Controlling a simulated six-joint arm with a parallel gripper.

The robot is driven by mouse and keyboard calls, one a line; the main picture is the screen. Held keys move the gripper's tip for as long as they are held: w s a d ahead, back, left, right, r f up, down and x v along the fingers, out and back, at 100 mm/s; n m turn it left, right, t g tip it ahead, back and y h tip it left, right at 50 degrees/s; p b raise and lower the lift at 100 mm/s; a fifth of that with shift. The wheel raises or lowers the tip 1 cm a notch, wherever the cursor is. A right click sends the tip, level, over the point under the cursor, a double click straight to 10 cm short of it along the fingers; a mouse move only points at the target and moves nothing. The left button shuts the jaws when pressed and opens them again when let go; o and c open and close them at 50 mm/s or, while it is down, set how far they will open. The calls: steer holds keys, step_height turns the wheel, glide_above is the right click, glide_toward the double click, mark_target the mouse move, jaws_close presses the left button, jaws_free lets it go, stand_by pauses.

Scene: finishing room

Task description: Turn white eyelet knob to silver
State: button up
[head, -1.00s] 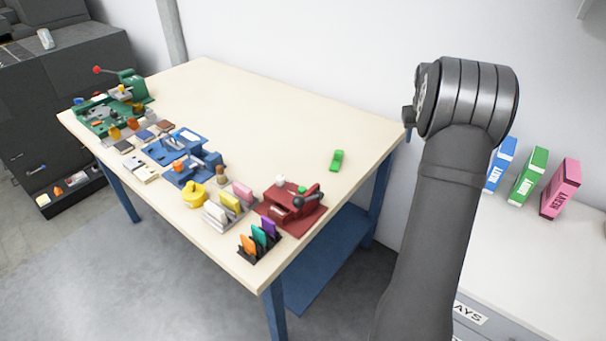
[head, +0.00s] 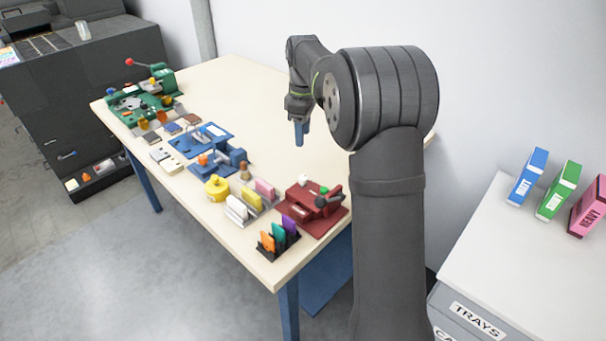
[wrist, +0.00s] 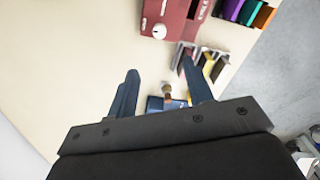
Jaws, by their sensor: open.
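The white knob (head: 303,180) sits at the back left of the dark red machine (head: 322,217) near the table's right front corner. In the wrist view, the white knob (wrist: 159,31) shows at the edge of the red machine (wrist: 180,15), with a dark pointer mark on it. Its lettering is too small to read. My gripper (head: 299,135) is over the table, behind the machine and apart from it. In the wrist view, my gripper's (wrist: 160,70) two blue fingers are spread with nothing between them in their grip.
Near the machine stand a rack of coloured cards (head: 279,240), card holders (head: 240,208), a yellow round pot (head: 217,188) and a blue press (head: 215,160). A green machine (head: 140,104) is at the far left. The middle of the tabletop (head: 240,95) is clear.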

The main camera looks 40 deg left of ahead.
mark_target(303, 177)
step_height(303, 177, down, 15)
steer(key=shift+f, duration=0.1)
steer(key=shift+c, duration=0.5)
steer(key=c, duration=0.9)
